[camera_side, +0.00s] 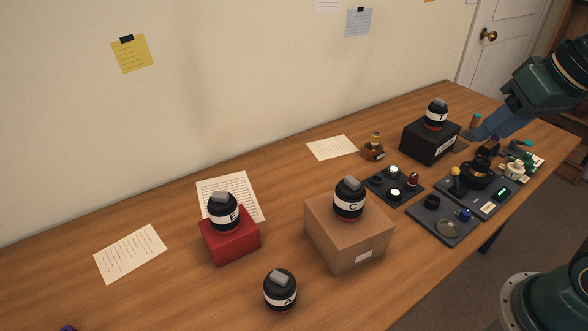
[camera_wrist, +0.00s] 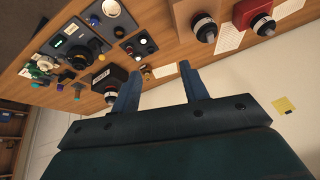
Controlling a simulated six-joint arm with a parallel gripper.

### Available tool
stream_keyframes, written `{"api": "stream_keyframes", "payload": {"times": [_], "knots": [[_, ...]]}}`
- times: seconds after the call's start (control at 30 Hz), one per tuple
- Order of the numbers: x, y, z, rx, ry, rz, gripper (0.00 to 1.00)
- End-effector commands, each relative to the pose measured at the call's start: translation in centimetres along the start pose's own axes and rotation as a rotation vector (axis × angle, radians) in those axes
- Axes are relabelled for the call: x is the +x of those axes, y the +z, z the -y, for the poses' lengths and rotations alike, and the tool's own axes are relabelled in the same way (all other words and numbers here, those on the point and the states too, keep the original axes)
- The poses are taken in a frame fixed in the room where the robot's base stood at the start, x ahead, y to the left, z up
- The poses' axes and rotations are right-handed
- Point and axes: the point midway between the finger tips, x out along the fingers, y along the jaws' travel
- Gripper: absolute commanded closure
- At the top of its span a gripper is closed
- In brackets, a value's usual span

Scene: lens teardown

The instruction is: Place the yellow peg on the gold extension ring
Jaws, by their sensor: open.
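A yellow-headed peg (camera_side: 455,171) stands upright at the edge of the dark device plate, beside the black lens mount; it also shows in the wrist view (camera_wrist: 119,32). A small gold, ring-like piece (camera_side: 375,139) sits on a brown block left of the black box; I cannot tell for certain that it is the gold extension ring. The block shows small in the wrist view (camera_wrist: 148,75). My gripper (camera_wrist: 160,68) is open and empty, its blue fingers apart. In the side view its fingers (camera_side: 490,121) are at the right, above the table's back, away from the peg.
A black box (camera_side: 431,141), cardboard box (camera_side: 347,235) and red box (camera_side: 230,240) each carry a labelled lens. Another lens (camera_side: 280,290) stands on the table. Dark trays (camera_side: 443,222) with small parts lie at the right. The table's left is mostly clear.

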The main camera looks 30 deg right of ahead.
Motion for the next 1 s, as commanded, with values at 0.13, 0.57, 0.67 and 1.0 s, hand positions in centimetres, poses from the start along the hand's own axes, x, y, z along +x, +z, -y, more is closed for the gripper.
{"api": "stream_keyframes", "payload": {"times": [0.13,0.57,0.67,1.0], "knots": [[0.0,2.7,-0.3,-0.158,-0.008,-0.025,0.56],[0.3,4.2,-0.6,-0.262,-0.010,-0.036,0.56],[0.3,4.2,-0.6,-0.261,-0.010,-0.036,0.56],[0.2,4.2,-0.6,-0.260,-0.010,-0.036,0.56]]}}
